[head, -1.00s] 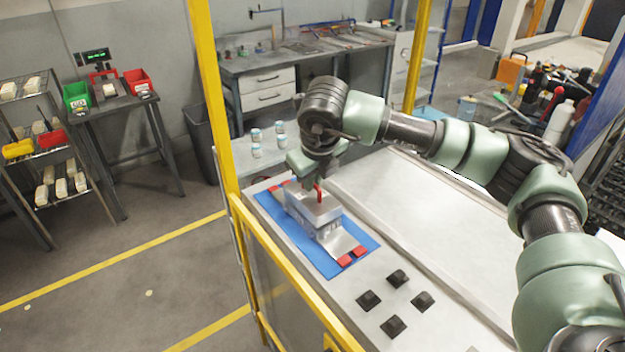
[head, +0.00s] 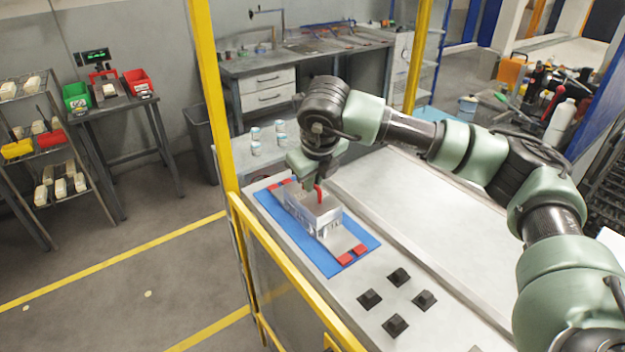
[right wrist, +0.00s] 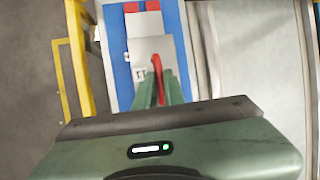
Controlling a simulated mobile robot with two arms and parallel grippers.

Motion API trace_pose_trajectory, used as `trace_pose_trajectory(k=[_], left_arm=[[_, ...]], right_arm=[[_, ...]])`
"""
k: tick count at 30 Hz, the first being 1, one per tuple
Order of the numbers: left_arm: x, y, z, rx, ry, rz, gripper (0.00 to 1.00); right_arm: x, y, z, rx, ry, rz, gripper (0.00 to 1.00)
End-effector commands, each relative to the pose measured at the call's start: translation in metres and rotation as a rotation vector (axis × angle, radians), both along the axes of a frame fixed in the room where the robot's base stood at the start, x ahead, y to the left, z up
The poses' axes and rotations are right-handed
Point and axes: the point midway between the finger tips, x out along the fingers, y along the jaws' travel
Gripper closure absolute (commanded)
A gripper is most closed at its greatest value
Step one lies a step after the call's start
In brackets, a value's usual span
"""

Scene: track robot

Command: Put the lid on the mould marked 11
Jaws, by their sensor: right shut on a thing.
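The mould (head: 328,224) is a grey metal block on a blue mat (head: 276,224), with raised marks on its side that are too small to read. The metal lid (right wrist: 150,47) lies over the top of the mould and has a red handle. My right gripper (right wrist: 158,80) is shut on that handle, which shows in the head view (head: 319,194). The lid looks level and lined up with the mould, but I cannot tell whether it is fully seated. The gripper hides part of the lid. My left gripper is not in view.
Red blocks (head: 352,254) lie at both ends of the mat. Several dark pyramid-shaped pieces (head: 397,276) stand on the bench nearer me. Jars (head: 256,142) stand behind the mat. A yellow post (head: 213,90) and rail run along the left. The bench right of the mat is clear.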

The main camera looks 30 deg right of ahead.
Motion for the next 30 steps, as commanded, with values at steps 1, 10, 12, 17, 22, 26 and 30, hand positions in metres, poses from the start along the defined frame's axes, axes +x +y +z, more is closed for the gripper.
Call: trace_pose_trajectory(k=[1,10,12,17,22,26,30], left_arm=[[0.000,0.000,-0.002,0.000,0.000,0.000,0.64],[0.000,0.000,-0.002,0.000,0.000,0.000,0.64],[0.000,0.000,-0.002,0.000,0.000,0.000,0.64],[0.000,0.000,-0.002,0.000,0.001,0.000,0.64],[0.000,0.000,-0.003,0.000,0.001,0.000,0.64],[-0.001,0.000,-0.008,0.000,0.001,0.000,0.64],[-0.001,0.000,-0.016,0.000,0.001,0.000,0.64]], right_arm=[[0.000,0.000,-0.001,0.000,-0.002,0.000,1.00],[0.000,0.000,-0.001,0.000,-0.002,0.000,0.85],[0.000,0.000,-0.001,0.000,-0.002,0.000,0.66],[0.000,0.000,-0.001,0.000,-0.001,0.000,0.65],[0.000,0.000,-0.002,0.000,0.001,0.000,0.65],[-0.004,0.002,0.007,0.001,-0.002,0.001,0.65],[-0.014,0.005,0.029,0.001,-0.005,0.002,0.65]])
